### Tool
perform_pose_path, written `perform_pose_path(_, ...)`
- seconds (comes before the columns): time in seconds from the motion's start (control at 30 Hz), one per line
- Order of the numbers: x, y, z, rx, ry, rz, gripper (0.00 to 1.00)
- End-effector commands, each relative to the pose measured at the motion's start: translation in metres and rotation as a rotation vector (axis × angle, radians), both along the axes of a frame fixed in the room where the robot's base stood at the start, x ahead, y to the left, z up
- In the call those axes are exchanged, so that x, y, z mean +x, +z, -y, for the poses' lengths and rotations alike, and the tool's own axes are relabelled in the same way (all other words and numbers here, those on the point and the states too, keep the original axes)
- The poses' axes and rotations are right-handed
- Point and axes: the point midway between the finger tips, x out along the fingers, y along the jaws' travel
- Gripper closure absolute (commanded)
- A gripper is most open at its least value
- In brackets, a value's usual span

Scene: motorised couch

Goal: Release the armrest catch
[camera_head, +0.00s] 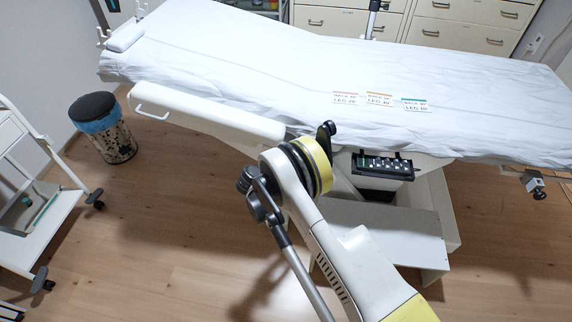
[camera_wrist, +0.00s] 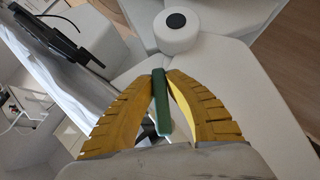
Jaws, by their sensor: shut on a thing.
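The couch armrest (camera_head: 205,112) is a long white bar along the couch's near side, with a white rail handle at its left end. In the wrist view my gripper (camera_wrist: 160,78) has its two ribbed yellow fingers closed on a green lever (camera_wrist: 161,105), which looks like the armrest catch. The lever lies between the fingertips and points back toward the palm. In the head view my wrist hides the fingers and the lever, beside the armrest's right end.
A white round knob with a black centre (camera_wrist: 177,22) sits just beyond the fingertips. A black control panel (camera_head: 384,166) hangs under the couch edge (camera_head: 480,130). A patterned bin (camera_head: 105,130) and a white trolley (camera_head: 35,215) stand at left. Floor between is clear.

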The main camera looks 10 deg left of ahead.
Motion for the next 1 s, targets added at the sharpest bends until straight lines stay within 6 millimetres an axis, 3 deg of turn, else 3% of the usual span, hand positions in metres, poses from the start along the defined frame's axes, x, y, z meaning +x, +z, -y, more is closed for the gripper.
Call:
perform_pose_path(0.33, 0.001, 0.002, -0.002, -0.045, 0.005, -0.001, 1.00)
perform_pose_path(0.37, 0.000, 0.002, -0.002, -0.045, 0.004, 0.000, 0.83)
perform_pose_path(0.43, 0.001, 0.002, -0.001, -0.045, 0.004, 0.000, 0.62)
perform_pose_path(0.77, -0.001, 0.003, -0.003, -0.042, 0.005, -0.001, 0.62)
perform_pose_path(1.0, -0.025, 0.021, -0.023, -0.043, 0.008, -0.001, 0.62)
